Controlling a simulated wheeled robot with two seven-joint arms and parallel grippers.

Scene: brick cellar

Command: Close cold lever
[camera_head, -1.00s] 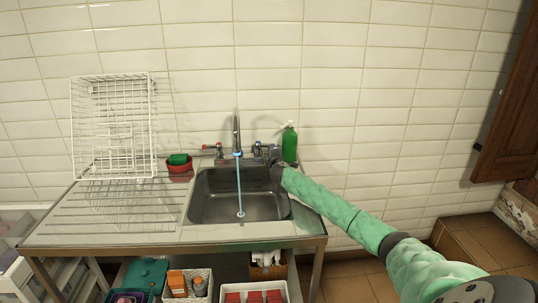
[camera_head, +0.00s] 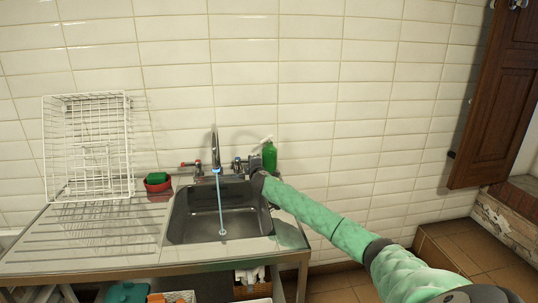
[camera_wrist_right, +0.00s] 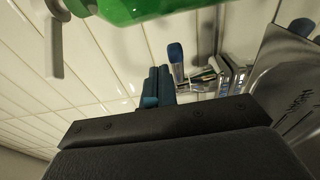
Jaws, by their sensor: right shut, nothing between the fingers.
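The cold lever (camera_head: 237,164), marked blue, sits on the right side of the tap (camera_head: 214,150). A bluish stream of water (camera_head: 220,203) runs from the spout into the sink (camera_head: 190,212). My right gripper (camera_head: 254,161) is just right of the cold lever, close to it, at the sink's back right corner. In the right wrist view the blue lever end (camera_wrist_right: 175,52) shows just beyond and right of my shut, empty fingers (camera_wrist_right: 158,86); I cannot tell whether they touch. My left gripper is not in view.
A green soap bottle (camera_head: 269,156) stands right beside my right gripper and fills the top of the wrist view (camera_wrist_right: 140,8). The red hot lever (camera_head: 191,165) is left of the tap. A tiled wall is behind.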

